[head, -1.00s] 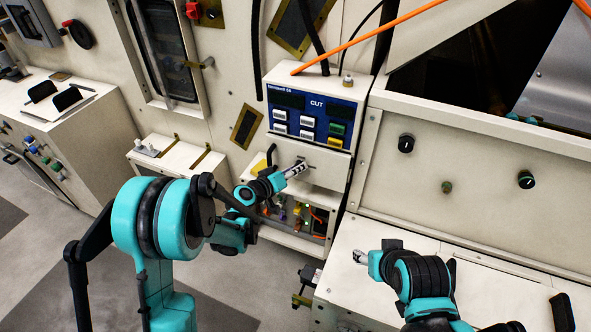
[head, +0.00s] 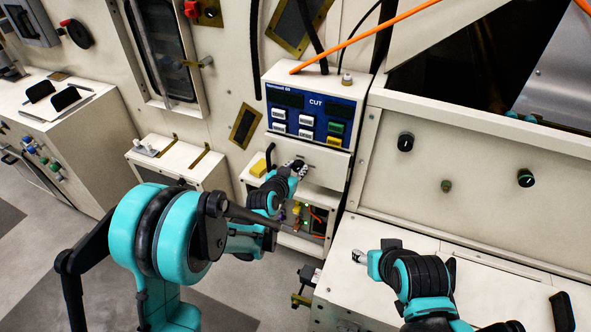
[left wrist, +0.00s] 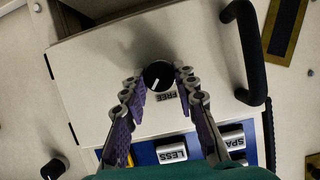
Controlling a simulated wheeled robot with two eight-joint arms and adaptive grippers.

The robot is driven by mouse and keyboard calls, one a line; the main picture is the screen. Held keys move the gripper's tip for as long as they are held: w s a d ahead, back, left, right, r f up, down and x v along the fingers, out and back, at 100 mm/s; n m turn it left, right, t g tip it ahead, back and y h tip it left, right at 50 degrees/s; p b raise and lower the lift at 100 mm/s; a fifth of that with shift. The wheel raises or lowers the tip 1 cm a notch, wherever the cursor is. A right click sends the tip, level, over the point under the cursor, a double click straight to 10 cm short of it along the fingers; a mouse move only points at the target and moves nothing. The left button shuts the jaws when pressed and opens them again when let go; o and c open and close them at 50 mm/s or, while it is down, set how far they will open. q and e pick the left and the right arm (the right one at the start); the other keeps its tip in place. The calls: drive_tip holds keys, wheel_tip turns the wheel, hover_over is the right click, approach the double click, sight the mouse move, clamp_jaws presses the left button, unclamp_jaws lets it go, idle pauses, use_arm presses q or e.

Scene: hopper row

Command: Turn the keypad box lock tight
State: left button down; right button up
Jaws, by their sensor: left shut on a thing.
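The keypad box (head: 345,110) is white with a blue panel of several buttons marked CUT. It is mounted on the machine wall. In the left wrist view its lock, a round black knob (left wrist: 158,75) with a white pointer line, sits on a pale panel above a FREE label. My left gripper (head: 298,167) is at the pale strip under the keys. In the left wrist view its purple-padded fingers (left wrist: 160,82) are shut on the knob, one on each side. In the head view the gripper largely hides the knob. My right gripper (head: 360,257) hangs over the white bench, away from the box.
An open bay (head: 312,212) with small coloured parts lies under the box. A black bar handle (left wrist: 248,55) stands beside the knob in the left wrist view. An orange hose (head: 370,35) crosses above the box. Control knobs (head: 405,142) sit on the right panel.

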use_arm(q)
drive_tip(key=m, duration=0.1)
drive_tip(key=m+t+y+b, duration=0.1)
drive_tip(key=m+y, duration=0.1)
drive_tip(key=shift+s+d+f+m, duration=0.1)
drive_tip(key=shift+d+m, duration=0.15)
drive_tip(key=shift+m, duration=0.15)
drive_tip(key=shift+m+t+y, duration=0.7)
drive_tip(key=shift+m+t, duration=0.1)
drive_tip(key=shift+m, duration=0.5)
drive_tip(key=shift+f, duration=0.1)
drive_tip(key=c, duration=1.2)
unclamp_jaws()
drive_tip(key=v, duration=1.2)
drive_tip(key=shift+d, duration=0.1)
